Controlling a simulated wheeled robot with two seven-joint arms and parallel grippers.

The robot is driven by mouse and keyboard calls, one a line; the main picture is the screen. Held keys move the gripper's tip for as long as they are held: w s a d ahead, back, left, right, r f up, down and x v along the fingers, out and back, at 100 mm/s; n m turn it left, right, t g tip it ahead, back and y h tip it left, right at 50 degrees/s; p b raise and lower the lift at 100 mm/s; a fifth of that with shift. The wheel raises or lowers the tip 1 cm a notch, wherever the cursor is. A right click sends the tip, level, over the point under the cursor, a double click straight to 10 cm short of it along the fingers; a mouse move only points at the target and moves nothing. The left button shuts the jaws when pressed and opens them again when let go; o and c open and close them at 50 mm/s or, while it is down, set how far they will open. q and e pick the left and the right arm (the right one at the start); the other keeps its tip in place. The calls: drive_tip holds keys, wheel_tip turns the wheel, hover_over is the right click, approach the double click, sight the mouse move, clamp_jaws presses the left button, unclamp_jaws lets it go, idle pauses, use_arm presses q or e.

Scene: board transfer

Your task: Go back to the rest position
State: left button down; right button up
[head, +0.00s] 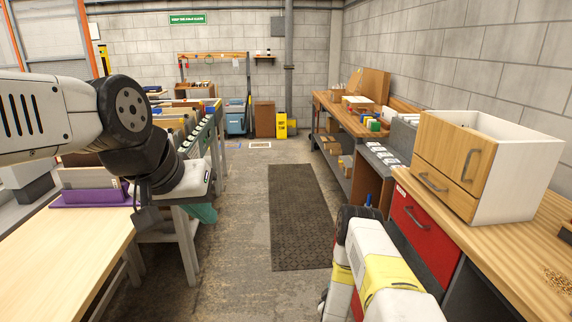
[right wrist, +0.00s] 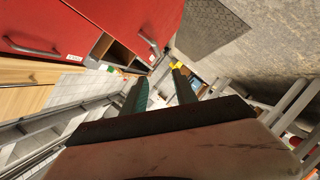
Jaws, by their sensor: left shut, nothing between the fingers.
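A pale wooden table (head: 65,255) fills the lower left. On the right, a wooden counter (head: 500,245) carries a drawer box (head: 455,160), above a red drawer (head: 420,222). A dark mat (head: 300,215) lies on the clear floor between. A yellow sign (head: 281,125) stands at the back.

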drive_tip(key=w+a+r+m+g+y, duration=0.15)
drive_tip(key=w+r, duration=0.35)
drive_tip(key=r, duration=0.7)
drive_tip(key=w+r+m+g+y, duration=0.15)
drive_tip(key=w+r, duration=0.35)
drive_tip(key=r, duration=0.8)
drive_tip(key=s+a+r+m, duration=0.1)
drive_tip(key=s+r, duration=0.2)
drive_tip(key=r, duration=0.8)
drive_tip(key=s+a+r+m+g+y, duration=0.2)
drive_tip(key=s+r+g, duration=0.1)
drive_tip(key=s+r, duration=1.2)
drive_tip(key=s+r+g, duration=0.1)
drive_tip(key=s+r, duration=0.1)
drive_tip(key=s, duration=0.9)
drive_tip(key=s+r+m+g, duration=0.1)
drive_tip(key=s, duration=1.1)
drive_tip(key=shift+s+r+y, duration=0.25)
drive_tip(key=shift+r+y, duration=0.05)
drive_tip(key=shift+r, duration=0.1)
